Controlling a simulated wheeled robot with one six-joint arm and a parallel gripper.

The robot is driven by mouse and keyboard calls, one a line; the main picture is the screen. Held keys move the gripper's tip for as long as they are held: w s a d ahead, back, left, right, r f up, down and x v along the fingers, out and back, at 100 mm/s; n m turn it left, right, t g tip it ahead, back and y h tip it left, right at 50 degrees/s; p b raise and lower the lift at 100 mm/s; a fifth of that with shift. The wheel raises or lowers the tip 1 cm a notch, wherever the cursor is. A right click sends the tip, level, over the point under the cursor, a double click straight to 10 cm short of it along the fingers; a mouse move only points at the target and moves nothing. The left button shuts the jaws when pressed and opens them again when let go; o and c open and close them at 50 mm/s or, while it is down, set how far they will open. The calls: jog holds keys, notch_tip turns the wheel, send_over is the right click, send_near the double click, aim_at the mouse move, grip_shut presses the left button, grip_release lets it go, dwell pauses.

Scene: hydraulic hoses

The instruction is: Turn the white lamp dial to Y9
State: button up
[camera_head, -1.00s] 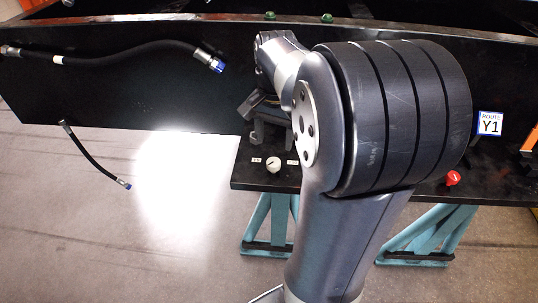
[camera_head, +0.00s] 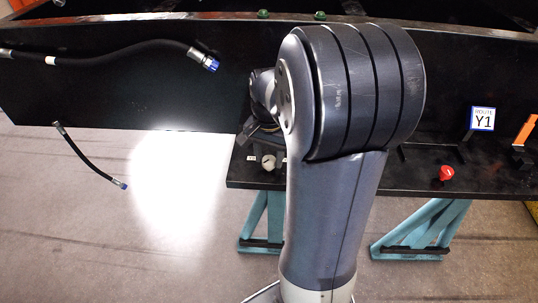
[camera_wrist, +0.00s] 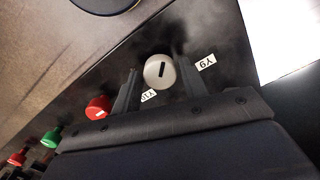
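In the head view the dial (camera_head: 268,162) sits at the bench's left front edge, just below my gripper (camera_head: 250,132).
A red knob (camera_wrist: 98,107) and a green knob (camera_wrist: 51,137) lie further along the panel. In the head view a red knob (camera_head: 446,173) and a Y1 sign (camera_head: 483,119) stand right of my arm. Hoses with blue ends (camera_head: 211,64) hang at left.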

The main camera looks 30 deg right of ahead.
jog(key=c, duration=0.6)
jog(key=shift+c, duration=0.2)
jog(key=n, duration=0.4)
jog(key=shift+n, duration=0.4)
jog(key=n, duration=0.4)
dwell(0.3)
jog(key=o, duration=1)
